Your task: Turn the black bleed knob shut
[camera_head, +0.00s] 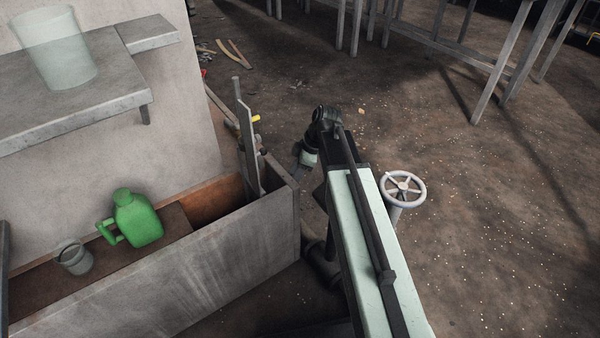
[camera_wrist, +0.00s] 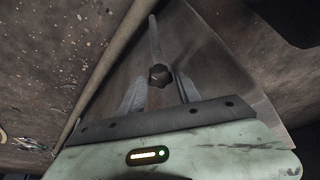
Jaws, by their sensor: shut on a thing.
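In the wrist view, the black knob (camera_wrist: 160,75) is a small dark lobed knob in front of a grey metal plate (camera_wrist: 210,65). My gripper (camera_wrist: 160,83) has one finger on each side of the knob, near the fingertips, and is shut on it. In the head view, my arm reaches forward and bends down at its far end, beside the right end of a grey trough. The knob and fingertips are hidden there.
The grey trough (camera_head: 240,262) holds a green jug (camera_head: 138,220) and a grey cup (camera_head: 73,257). An upright plate (camera_head: 248,150) stands at its far end. A pale handwheel (camera_head: 403,188) is right of my arm. A translucent bucket (camera_head: 55,45) sits on a shelf. Floor is open at right.

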